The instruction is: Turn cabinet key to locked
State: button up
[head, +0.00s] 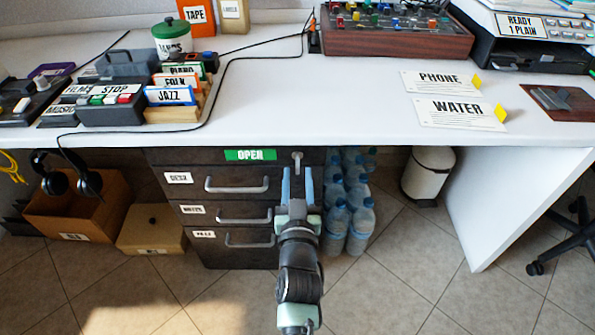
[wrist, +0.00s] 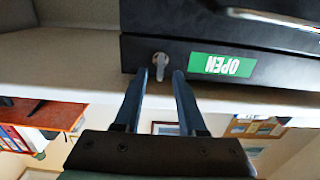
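The dark cabinet (head: 225,166) under the desk has a small grey metal key (head: 297,157) in its top panel, right of a green label reading OPEN (head: 250,155). In the wrist view, which is upside down, the key (wrist: 160,62) sits left of the label (wrist: 222,65). My gripper (head: 297,172) is open, with its two blue-grey fingers pointing at the panel. In the wrist view the fingertips (wrist: 160,76) lie either side of the key, with gaps visible. I cannot tell how deeply the key sits between them. Nothing is gripped.
Drawers with handles (head: 237,185) are below the key. Water bottles (head: 350,215) stand on the floor right of the cabinet. The white desk top (head: 330,100) overhangs above. A box (head: 80,210) and a lidded box (head: 152,228) are at the left. A white bin (head: 427,172) stands right.

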aim_at(298, 170)
jog(key=shift+w+b, duration=0.55)
jog(key=shift+w, duration=1.35)
grip_shut()
